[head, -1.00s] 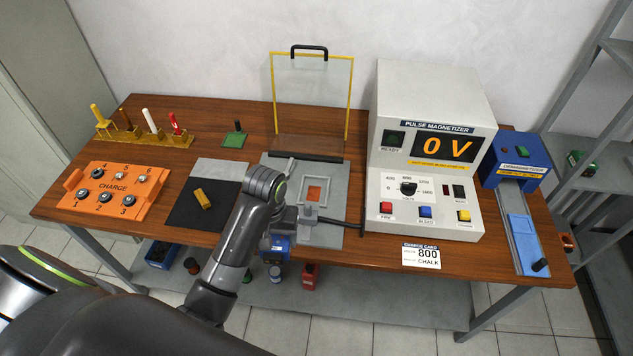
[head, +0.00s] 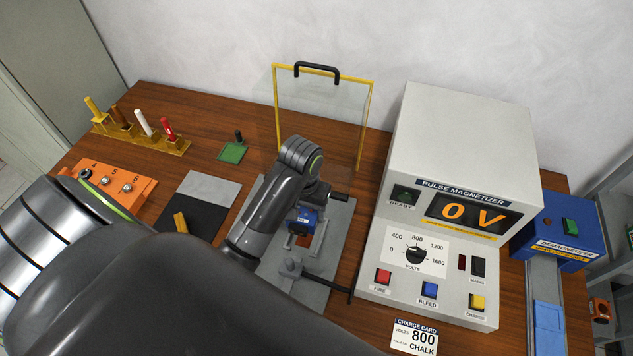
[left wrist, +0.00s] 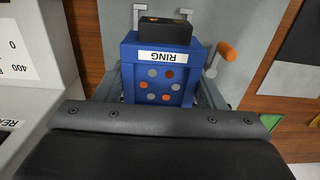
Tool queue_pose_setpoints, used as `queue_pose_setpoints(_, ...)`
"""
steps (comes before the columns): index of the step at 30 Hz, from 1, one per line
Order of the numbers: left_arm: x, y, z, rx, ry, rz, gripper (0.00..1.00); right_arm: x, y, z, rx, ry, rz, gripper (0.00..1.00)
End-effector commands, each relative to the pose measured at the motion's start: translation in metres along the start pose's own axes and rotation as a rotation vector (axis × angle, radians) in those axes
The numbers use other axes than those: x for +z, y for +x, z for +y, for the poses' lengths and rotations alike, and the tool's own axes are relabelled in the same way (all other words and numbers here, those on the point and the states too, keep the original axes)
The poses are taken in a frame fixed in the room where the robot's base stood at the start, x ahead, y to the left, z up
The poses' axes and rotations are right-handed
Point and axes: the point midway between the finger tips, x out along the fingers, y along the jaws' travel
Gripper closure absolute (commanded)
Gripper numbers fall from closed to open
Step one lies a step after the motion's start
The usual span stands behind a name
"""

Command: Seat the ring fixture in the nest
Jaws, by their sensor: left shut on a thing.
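The ring fixture is a blue block with a white RING label, a black top piece and orange and grey dots; it shows in the left wrist view (left wrist: 160,88) and the head view (head: 301,220). My left gripper (head: 305,212) is shut on it, with grey fingers at both its sides in the left wrist view (left wrist: 160,82). The fixture is upright over the grey base plate (head: 335,225), at the nest, whose orange-red patch (head: 303,241) shows partly beside it. I cannot tell whether the fixture touches the nest. My right gripper is not in view.
The pulse magnetizer (head: 460,180) stands close on the right, reading 0 V. A clear yellow-framed guard (head: 320,110) stands behind. A black cable runs to the magnetizer. A dark mat (head: 190,215) with a yellow block (head: 181,223) lies left. An orange-tipped lever (left wrist: 228,51) is beside the fixture.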

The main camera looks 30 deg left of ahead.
Motion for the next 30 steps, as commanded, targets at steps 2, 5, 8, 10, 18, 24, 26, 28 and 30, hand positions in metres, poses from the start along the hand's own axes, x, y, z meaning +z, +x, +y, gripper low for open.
queue_pose_setpoints(2,0.001,0.013,0.000,0.000,-0.001,-0.004,0.83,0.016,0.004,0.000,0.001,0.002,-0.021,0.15)
queue_pose_setpoints(5,0.002,0.030,0.000,0.000,-0.001,-0.006,0.83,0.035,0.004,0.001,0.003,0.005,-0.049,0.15)
queue_pose_setpoints(8,0.001,0.046,0.000,-0.001,-0.001,-0.004,0.83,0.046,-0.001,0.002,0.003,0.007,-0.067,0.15)
queue_pose_setpoints(10,0.001,0.054,0.000,0.000,0.000,-0.002,0.83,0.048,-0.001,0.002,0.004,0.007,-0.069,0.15)
queue_pose_setpoints(18,0.001,0.081,0.000,0.001,-0.001,-0.003,0.83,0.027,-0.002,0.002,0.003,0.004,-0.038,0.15)
queue_pose_setpoints(24,0.000,0.097,0.000,0.001,0.000,0.000,0.83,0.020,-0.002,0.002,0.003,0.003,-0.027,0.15)
queue_pose_setpoints(26,0.000,0.098,0.000,0.001,0.000,0.001,0.83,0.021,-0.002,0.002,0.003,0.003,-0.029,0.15)
queue_pose_setpoints(28,0.000,0.098,0.000,0.001,0.000,0.001,0.83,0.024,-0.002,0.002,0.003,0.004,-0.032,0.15)
queue_pose_setpoints(30,0.000,0.097,0.000,0.001,0.000,0.001,0.83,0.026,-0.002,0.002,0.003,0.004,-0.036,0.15)
